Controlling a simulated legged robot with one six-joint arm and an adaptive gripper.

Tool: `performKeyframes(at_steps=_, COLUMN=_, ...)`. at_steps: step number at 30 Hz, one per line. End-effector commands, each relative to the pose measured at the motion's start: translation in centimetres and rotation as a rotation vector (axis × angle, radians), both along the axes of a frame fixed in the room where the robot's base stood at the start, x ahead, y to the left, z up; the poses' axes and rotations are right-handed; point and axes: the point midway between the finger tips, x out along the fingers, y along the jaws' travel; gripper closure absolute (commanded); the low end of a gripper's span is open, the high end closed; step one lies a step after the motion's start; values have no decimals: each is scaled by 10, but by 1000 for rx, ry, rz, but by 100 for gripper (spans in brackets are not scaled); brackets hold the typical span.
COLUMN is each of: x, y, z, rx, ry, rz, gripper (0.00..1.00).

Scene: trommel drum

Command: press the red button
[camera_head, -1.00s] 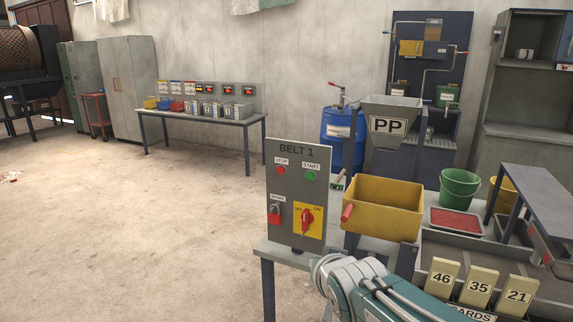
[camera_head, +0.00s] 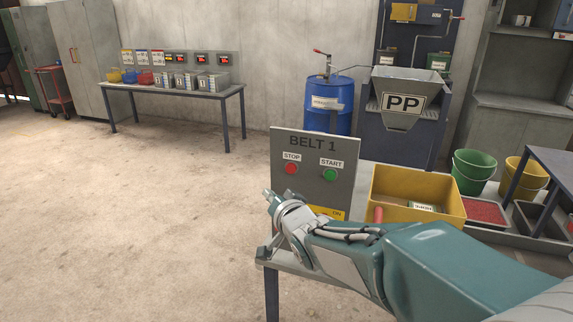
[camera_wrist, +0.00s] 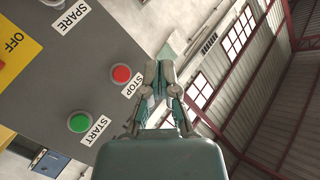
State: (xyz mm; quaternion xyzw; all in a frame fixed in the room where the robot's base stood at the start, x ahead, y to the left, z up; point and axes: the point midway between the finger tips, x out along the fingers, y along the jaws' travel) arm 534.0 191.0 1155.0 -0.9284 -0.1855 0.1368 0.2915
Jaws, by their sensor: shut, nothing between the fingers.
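The red button (camera_head: 291,168) sits under the STOP label on the grey BELT 1 panel (camera_head: 311,146). It also shows in the wrist view (camera_wrist: 121,74), just left of my fingertips. The green START button (camera_head: 330,175) is beside it, and it shows lower left in the wrist view (camera_wrist: 79,123). My gripper (camera_wrist: 158,70) is shut and empty, its tips apart from the red button in the picture. In the head view my gripper (camera_head: 270,196) is below and left of the red button, by the panel's lower left edge. My arm hides the lower panel.
A yellow bin (camera_head: 415,190) stands right of the panel. A grey hopper marked PP (camera_head: 398,128) and a blue drum (camera_head: 318,104) are behind. The floor left of the panel is clear. A table with several small boxes (camera_head: 180,92) stands at the back left.

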Motion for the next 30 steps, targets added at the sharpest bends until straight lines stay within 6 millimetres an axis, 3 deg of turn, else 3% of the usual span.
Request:
performKeyframes(at_steps=11, x=5, y=3, z=-1, rx=-4, ry=1, rz=-3, gripper=100)
performKeyframes(at_steps=30, x=75, y=-24, z=-1, rx=-5, ry=1, rz=-3, gripper=100)
